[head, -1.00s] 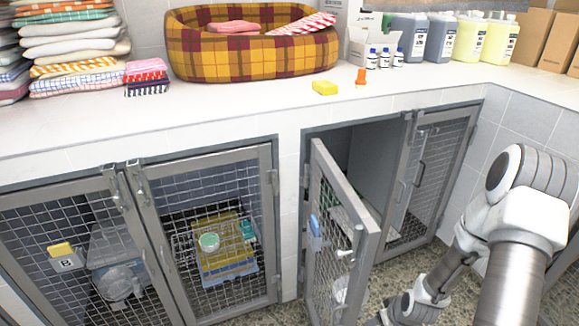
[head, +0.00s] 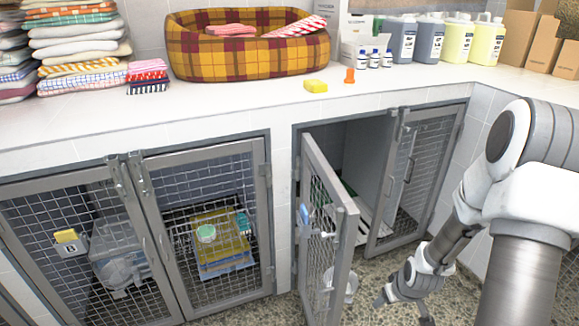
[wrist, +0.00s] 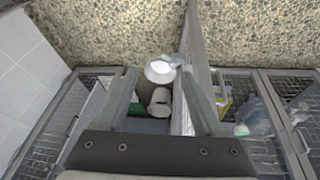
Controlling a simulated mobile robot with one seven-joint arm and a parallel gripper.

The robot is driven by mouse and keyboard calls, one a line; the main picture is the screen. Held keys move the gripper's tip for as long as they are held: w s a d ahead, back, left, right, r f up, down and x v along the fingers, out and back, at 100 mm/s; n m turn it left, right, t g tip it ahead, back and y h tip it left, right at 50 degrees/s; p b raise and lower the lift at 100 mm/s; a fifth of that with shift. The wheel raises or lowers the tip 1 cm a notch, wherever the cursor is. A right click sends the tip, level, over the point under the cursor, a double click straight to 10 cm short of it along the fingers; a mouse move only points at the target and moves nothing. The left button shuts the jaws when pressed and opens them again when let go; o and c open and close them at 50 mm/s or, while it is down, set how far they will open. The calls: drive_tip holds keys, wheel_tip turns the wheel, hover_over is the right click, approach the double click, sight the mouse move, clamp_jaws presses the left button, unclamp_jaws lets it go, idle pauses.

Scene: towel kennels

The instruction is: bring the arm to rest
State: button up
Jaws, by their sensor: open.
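My arm comes in from the right in the head view, bent, with its end low over the speckled floor. My gripper (head: 404,308) hangs there, right of the open kennel door (head: 327,235) and apart from it. In the wrist view my gripper (wrist: 160,68) shows two spread fingers with no object clearly held. A pale round container (wrist: 160,70) and a smaller pale object (wrist: 160,100) appear between the fingers, seemingly beyond them.
Closed mesh kennels (head: 205,225) stand left; one holds folded towels (head: 222,245). A white bucket-like thing (head: 351,285) is on the floor behind the door. The counter (head: 230,110) carries a plaid bed (head: 245,45), a yellow block (head: 316,86) and bottles. Floor (head: 385,270) shows below the kennels.

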drive_tip(key=s+a+r+m+h, duration=0.1)
drive_tip(key=s+a+r, duration=0.15)
drive_tip(key=r, duration=0.85)
drive_tip(key=s+a+r, duration=0.2)
drive_tip(key=a+r, duration=0.1)
drive_tip(key=r, duration=0.8)
drive_tip(key=s+a+r+m+t+y, duration=0.15)
drive_tip(key=s+a+r, duration=0.45)
drive_tip(key=s+r, duration=0.6)
wheel_tip(320, 180, up, 17)
drive_tip(key=s+p, duration=0.1)
drive_tip(key=p, duration=1.6)
drive_tip(key=shift+s+p, duration=0.25)
drive_tip(key=shift+p, duration=0.1)
drive_tip(key=shift+h, duration=0.25)
